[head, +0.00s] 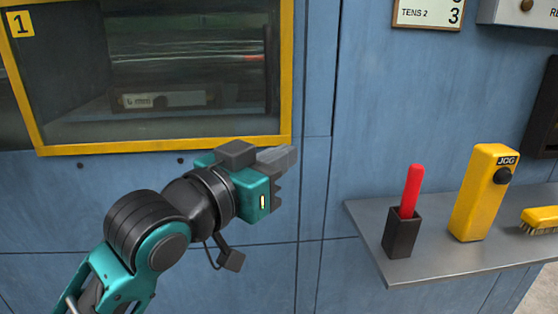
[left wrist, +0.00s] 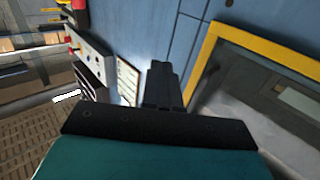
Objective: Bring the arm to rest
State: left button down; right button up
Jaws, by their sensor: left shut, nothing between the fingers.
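My left arm comes in from the lower left in the head view. The fingers are shut and empty, pointing right. In the left wrist view the dark fingers (left wrist: 162,85) are together, with nothing between them. My right gripper does not show in either view.
The yellow-framed window (head: 150,147) marked 1 is at upper left. A grey shelf (head: 420,262) at right holds a red stick (head: 411,190) in a dark holder (head: 401,232), a yellow JOG box (head: 482,195) and a yellow brush (head: 542,218). A sign (head: 428,14) hangs above.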

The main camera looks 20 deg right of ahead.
pick_arm(q)
jog(key=w+a+f+n+t+y, duration=0.2)
jog(key=a+f+n+y, duration=0.2)
jog(key=a+f, duration=0.65)
jog(key=w+a+f+n+t+y, duration=0.25)
jog(key=a+f+n, duration=0.35)
jog(key=f, duration=0.7)
jog(key=s+a+f+g+y, duration=0.1)
jog(key=s+a+f+y, duration=0.2)
jog(key=s+a+f, duration=0.5)
jog(key=s+a+f+g+y, duration=0.1)
jog(key=s+a+f+y, duration=0.3)
jog(key=s+a+f, duration=0.3)
jog(key=a+f, duration=0.4)
jog(key=f, duration=0.1)
jog(key=shift+s+a, duration=0.15)
jog(key=shift+s, duration=0.25)
